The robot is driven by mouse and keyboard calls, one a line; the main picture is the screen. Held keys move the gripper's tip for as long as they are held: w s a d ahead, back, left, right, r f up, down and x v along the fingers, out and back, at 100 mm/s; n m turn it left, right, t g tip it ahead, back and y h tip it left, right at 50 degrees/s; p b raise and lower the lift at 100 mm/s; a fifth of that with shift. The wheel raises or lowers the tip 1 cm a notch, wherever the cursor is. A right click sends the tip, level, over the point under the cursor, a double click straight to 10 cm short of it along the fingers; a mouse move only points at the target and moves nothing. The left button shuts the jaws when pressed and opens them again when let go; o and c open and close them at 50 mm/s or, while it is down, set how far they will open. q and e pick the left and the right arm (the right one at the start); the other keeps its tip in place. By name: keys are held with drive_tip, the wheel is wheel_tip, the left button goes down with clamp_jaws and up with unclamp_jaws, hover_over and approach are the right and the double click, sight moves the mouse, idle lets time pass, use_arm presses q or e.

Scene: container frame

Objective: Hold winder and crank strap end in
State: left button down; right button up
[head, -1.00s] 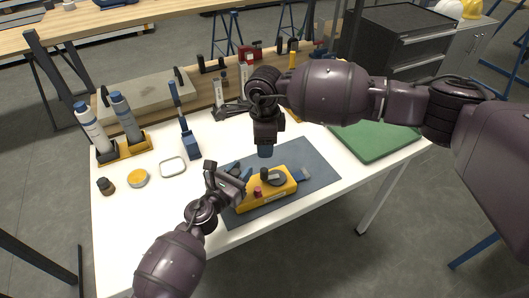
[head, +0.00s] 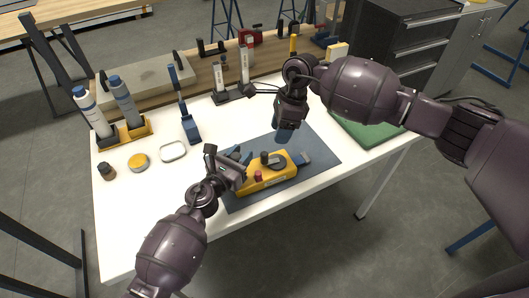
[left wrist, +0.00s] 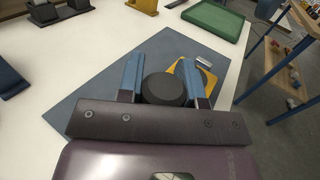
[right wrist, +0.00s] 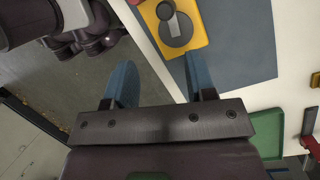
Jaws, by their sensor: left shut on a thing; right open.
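The yellow winder (head: 284,172) lies on the blue-grey mat (head: 318,149). It has a dark crank disc, a black knob (head: 264,157) and a red knob (head: 258,175). A blue strap end (head: 303,159) sticks out at its right. My left gripper (head: 238,168) is at its left end. In the left wrist view its blue fingers (left wrist: 162,82) flank a dark round part of the winder, which hides much of the body. My right gripper (head: 282,138) is above the winder's far side, open and empty. The right wrist view shows the winder's crank (right wrist: 175,28) beyond the fingers (right wrist: 158,62).
A bottle rack (head: 133,130), a yellow tin (head: 138,161), a blue brush-like tool (head: 190,126) and a dark jar (head: 107,171) stand at the left. A green tray (head: 370,138) is at the right. Upright tools stand at the back.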

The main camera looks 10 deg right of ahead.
sight(265, 152)
drive_tip(key=a+f+n, duration=0.1)
drive_tip(key=f, duration=0.2)
drive_tip(key=a+f+n+y, duration=0.1)
drive_tip(key=a+f, duration=0.1)
drive_tip(key=f, duration=0.1)
drive_tip(key=a+f+n, duration=0.1)
drive_tip(key=f+n, duration=0.1)
drive_tip(key=f, duration=0.1)
drive_tip(key=shift+s+a+f, duration=0.15)
drive_tip(key=shift+s+f, duration=0.05)
drive_tip(key=shift+f, duration=0.1)
idle(0.4)
drive_tip(key=shift+c, duration=0.2)
drive_tip(key=c, duration=0.9)
drive_tip(key=shift+w+m, duration=0.15)
drive_tip(key=shift+m, duration=0.15)
